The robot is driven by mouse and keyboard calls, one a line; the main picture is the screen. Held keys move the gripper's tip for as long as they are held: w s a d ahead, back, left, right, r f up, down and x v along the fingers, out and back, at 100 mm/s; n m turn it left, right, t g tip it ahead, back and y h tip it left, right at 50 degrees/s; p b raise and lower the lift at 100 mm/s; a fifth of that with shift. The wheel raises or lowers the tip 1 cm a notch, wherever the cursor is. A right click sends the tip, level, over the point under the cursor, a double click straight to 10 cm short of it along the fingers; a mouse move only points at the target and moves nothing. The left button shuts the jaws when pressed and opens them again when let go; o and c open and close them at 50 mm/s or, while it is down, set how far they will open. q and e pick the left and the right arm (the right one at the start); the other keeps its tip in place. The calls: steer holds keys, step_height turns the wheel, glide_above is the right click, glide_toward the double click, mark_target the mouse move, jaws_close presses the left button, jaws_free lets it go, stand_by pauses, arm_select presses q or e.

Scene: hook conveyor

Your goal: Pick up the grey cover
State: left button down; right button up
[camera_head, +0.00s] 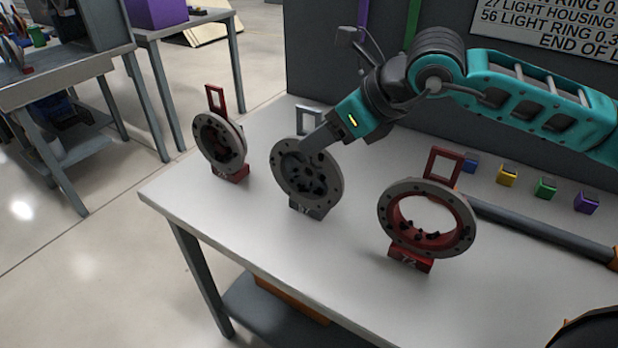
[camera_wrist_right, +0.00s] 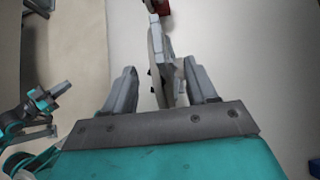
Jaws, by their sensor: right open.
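The grey cover (camera_head: 306,180) is a dark grey disc with a pale rim. It stands upright on a small grey stand, the middle one of three on the table. My right gripper (camera_head: 310,143) reaches the cover's upper part from behind and above. In the right wrist view, its two fingers (camera_wrist_right: 162,88) are open, with the cover's thin edge (camera_wrist_right: 158,55) between them and a gap on the left side. Contact on the right side is unclear. A teal and grey arm part (camera_wrist_right: 45,105) shows at the left of that view; its gripper's state is unclear.
A ring with a red inside (camera_head: 394,220) stands on a red stand to the right. Another disc (camera_head: 207,142) stands on a red stand to the left. Small coloured blocks (camera_head: 507,174) line the back of the table (camera_head: 270,245). The front of the table is clear.

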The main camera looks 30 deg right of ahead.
mark_target(311, 163)
steer(key=x, duration=0.4)
steer(key=shift+f, duration=0.1)
steer(key=shift+c, duration=0.5)
jaws_close()
